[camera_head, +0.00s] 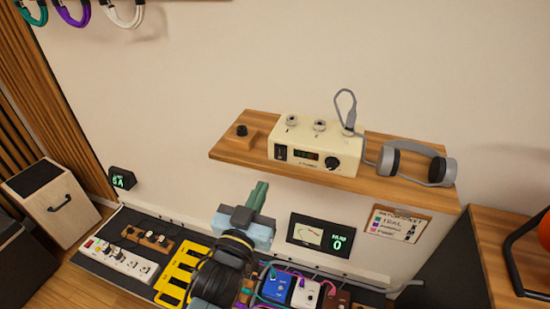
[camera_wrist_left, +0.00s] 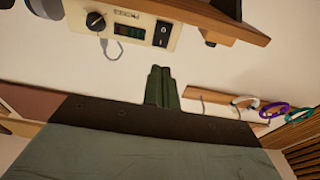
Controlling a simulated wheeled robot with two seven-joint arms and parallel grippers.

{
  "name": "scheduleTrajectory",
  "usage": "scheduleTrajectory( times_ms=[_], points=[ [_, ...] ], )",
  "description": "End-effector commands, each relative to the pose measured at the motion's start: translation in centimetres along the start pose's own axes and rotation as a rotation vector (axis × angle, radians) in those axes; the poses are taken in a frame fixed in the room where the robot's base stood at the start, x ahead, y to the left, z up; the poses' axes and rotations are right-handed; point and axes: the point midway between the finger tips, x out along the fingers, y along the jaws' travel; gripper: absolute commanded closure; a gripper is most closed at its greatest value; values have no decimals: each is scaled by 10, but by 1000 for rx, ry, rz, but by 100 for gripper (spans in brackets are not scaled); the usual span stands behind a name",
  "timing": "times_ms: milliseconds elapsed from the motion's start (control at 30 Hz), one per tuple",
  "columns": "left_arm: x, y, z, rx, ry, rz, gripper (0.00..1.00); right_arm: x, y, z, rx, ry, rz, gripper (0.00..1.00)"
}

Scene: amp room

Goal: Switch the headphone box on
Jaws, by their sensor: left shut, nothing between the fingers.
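The cream headphone box (camera_head: 316,148) sits on the wooden wall shelf. Its front has a black rocker switch (camera_head: 281,153) at the left, a small display (camera_head: 307,155) and a black knob (camera_head: 332,163). Grey headphones (camera_head: 418,162) lie on the shelf to its right, with a cable plugged into the box top. My left gripper (camera_head: 260,190) is below and left of the box, its green fingers shut and empty, apart from the switch. In the left wrist view the box (camera_wrist_left: 128,22) appears upside down, with the switch (camera_wrist_left: 162,34) above the fingers (camera_wrist_left: 161,86). My right gripper is not in view.
The shelf (camera_head: 390,185) has a front edge just above my left gripper. A small wooden block with a black knob (camera_head: 241,131) stands left of the box. Below are a meter (camera_head: 319,235), a clipboard (camera_head: 398,224), pedals (camera_head: 277,286) and a power strip (camera_head: 122,260).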

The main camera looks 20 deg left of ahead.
Motion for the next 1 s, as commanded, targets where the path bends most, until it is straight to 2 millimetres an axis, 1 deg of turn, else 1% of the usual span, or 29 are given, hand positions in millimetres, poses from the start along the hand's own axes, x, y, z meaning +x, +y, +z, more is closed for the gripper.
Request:
scheduleTrajectory(
  times_ms=[33, 300, 500, 700, 1000],
  points=[
    [11, 0, -2, 1, 4, 0, 100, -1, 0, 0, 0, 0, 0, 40],
    [62, 0, -1, 1, 2, -1, 100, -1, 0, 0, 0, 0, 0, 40],
    [89, 0, 0, 0, 1, 0, 100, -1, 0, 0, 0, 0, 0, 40],
    [100, 0, 0, 0, 0, 0, 100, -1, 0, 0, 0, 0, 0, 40],
    [101, 0, 0, 0, -1, 0, 100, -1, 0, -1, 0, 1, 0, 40]
  ],
)
